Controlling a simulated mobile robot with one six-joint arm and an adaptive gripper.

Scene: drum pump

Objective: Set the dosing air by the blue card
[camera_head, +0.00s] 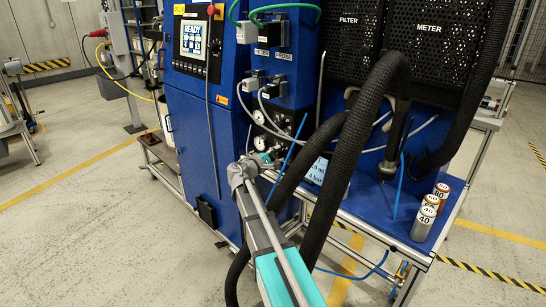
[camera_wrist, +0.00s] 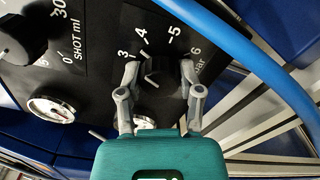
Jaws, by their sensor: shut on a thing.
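A black knob (camera_wrist: 160,98) sits on a dial printed 3, 4, 5, 6 and bar in the wrist view. The fingers of my gripper (camera_wrist: 160,82) are closed on it from both sides. A short white mark on the knob lies toward the 3 and 4; I cannot read its exact setting. In the head view my gripper (camera_head: 274,154) is at the lower part of the blue cabinet, and the knob is hidden there. A light blue card (camera_head: 317,171) stands behind the black hoses, which hide part of its writing.
A blue hose (camera_wrist: 245,55) passes close on the right. Thick black hoses (camera_head: 352,135) hang beside my arm. Several numbered cans (camera_head: 423,222) stand on the blue bench.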

